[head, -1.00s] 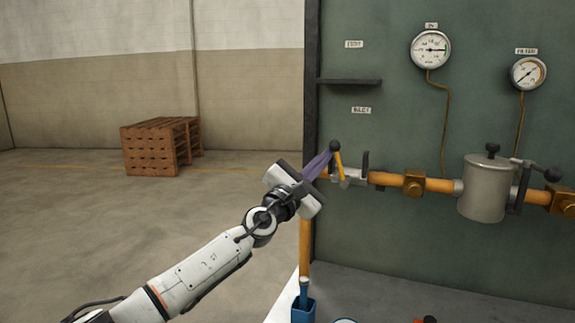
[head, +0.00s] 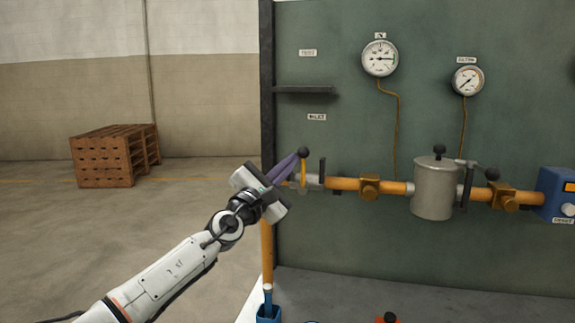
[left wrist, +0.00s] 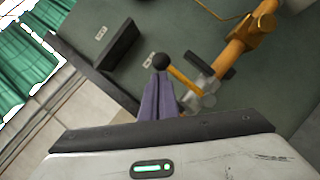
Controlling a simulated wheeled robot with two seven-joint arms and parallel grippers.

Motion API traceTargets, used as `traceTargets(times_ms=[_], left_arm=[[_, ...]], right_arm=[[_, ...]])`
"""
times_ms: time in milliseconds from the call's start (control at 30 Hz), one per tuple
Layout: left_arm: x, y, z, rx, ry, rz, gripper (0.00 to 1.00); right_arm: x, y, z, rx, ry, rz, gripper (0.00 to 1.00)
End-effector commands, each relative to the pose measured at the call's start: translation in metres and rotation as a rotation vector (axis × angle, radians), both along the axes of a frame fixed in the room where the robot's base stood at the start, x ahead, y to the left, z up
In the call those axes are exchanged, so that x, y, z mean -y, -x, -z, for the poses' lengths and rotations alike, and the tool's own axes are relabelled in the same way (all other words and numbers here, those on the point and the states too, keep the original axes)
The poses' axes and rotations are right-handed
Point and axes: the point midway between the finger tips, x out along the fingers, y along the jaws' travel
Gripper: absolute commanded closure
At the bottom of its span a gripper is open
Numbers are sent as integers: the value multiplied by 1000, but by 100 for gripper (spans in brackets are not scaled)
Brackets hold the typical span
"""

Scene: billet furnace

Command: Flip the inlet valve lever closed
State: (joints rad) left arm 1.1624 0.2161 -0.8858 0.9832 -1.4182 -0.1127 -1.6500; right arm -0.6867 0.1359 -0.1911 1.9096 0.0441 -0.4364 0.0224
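The inlet valve (head: 306,184) sits at the left end of the orange pipe. Its yellow lever (head: 303,170) stands about upright, with a black ball knob (head: 303,152) on top. The lever (left wrist: 184,80) and knob (left wrist: 161,60) also show in the left wrist view. My left gripper (head: 296,158) has its purple fingers together, with the tips at the left side of the knob, seemingly touching it. In the left wrist view the fingertips (left wrist: 159,78) lie right below the knob, with nothing visible between them. My right gripper is not in view.
A black upright bracket (head: 322,170) stands just right of the lever. A dark shelf (head: 304,90) juts from the green panel above. A grey filter pot (head: 433,190) and a blue box (head: 556,194) lie further right. Wooden pallets (head: 103,160) stand far left.

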Motion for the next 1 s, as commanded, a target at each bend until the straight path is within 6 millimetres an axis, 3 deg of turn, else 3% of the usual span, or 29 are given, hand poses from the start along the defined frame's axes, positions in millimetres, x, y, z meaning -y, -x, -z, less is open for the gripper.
traceTargets(times_ms=[200, 367, 500, 800, 1000], left_arm=[[2, 2, -5, 7, 3, 4, 100], [-3, 10, -5, 6, 3, 4, 100], [-13, 27, 2, 1, 2, 3, 100], [-35, 69, 24, 0, -1, 2, 100], [-43, 85, 30, -1, 0, 1, 100]], right_arm=[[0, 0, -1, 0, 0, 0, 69], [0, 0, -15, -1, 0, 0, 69], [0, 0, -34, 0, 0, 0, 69], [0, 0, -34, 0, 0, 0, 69], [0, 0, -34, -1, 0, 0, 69]])
